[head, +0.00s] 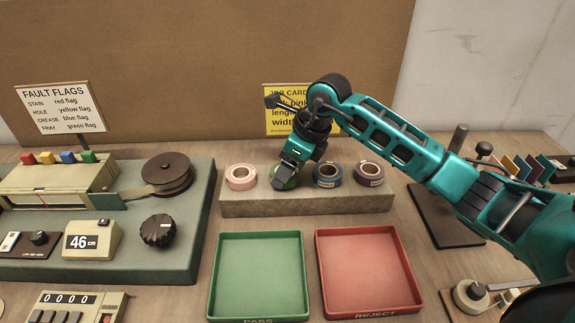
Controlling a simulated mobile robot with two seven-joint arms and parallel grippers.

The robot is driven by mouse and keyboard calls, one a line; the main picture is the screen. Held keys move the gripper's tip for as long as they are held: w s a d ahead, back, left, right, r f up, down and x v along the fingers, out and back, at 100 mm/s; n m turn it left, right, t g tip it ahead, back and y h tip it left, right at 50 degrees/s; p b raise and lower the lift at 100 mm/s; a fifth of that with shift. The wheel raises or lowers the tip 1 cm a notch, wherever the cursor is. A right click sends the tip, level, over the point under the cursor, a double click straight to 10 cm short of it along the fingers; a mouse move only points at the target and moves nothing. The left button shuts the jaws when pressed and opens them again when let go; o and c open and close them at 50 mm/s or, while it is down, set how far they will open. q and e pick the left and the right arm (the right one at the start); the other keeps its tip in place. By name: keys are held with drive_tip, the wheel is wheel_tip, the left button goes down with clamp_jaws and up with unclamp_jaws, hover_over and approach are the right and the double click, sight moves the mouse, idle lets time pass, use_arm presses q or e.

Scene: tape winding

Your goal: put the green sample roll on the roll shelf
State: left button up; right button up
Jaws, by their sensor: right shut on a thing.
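The roll shelf (310,206) is a low grey-brown block behind the two trays. My right gripper (283,181) points down at the shelf and is shut on the green sample roll (293,183). The gripper hides most of that roll; only green edges show around the fingers. The roll is at the shelf's top, between a pink roll and a blue roll; I cannot tell whether it touches the surface. My left gripper is not in view.
On the shelf stand a pink roll (241,177), a blue roll (327,174) and a purple roll (369,173). In front lie a green PASS tray (258,236) and a red REJECT tray (368,232), both empty. A winding machine (197,236) fills the left.

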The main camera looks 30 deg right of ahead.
drive_tip(key=shift+f, duration=0.1)
drive_tip(key=o, duration=1)
drive_tip(key=v, duration=1.2)
drive_tip(key=shift+d, duration=0.1)
